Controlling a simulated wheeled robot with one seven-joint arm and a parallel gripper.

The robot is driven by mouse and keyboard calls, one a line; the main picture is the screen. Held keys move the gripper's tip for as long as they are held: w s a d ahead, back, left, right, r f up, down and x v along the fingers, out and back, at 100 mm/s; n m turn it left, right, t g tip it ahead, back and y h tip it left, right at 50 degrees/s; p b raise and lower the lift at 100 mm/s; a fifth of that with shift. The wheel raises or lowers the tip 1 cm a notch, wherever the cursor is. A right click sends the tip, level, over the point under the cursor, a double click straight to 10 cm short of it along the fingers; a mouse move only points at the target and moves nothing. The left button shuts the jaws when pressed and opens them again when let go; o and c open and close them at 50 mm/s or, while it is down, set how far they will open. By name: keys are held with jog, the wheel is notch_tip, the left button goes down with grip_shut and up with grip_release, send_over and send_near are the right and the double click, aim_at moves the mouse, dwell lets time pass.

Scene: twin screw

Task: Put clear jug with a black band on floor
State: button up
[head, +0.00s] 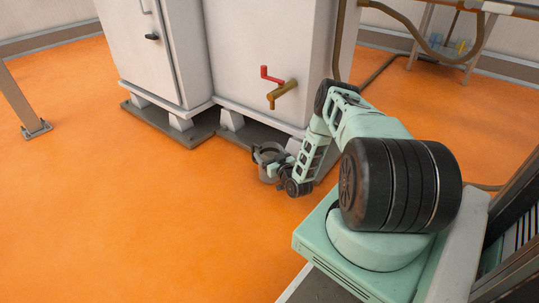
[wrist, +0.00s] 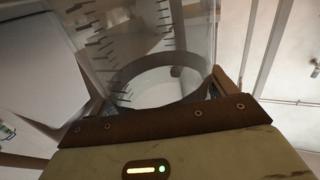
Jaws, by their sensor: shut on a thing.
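The clear jug with a black band (wrist: 140,50) fills the upper middle of the wrist view. It is see-through, with dark measuring marks on its wall and a dark band around it. My gripper (wrist: 155,92) is shut on the jug, with one finger on each side at the band. In the head view, my gripper (head: 272,158) is low in front of the white cabinet with the tap, and the jug (head: 267,174) shows small and grey in it, partly hidden. I cannot tell whether the jug touches the orange floor (head: 130,220).
A white cabinet (head: 265,50) with a brass tap (head: 283,92) and a red handle (head: 270,74) stands behind my gripper on a dark plinth. Another white cabinet (head: 140,50) stands left of it. A metal post (head: 22,100) is at far left. The floor at left and front is clear.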

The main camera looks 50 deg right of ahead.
jog(key=shift+f, duration=0.2)
jog(key=o, duration=1.2)
jog(key=shift+o, duration=0.2)
jog(key=shift+r, duration=0.1)
jog(key=shift+r, duration=0.1)
jog(key=shift+r+p, duration=0.35)
jog(key=p+v, duration=0.5)
jog(key=v, duration=0.7)
jog(key=shift+f, duration=0.1)
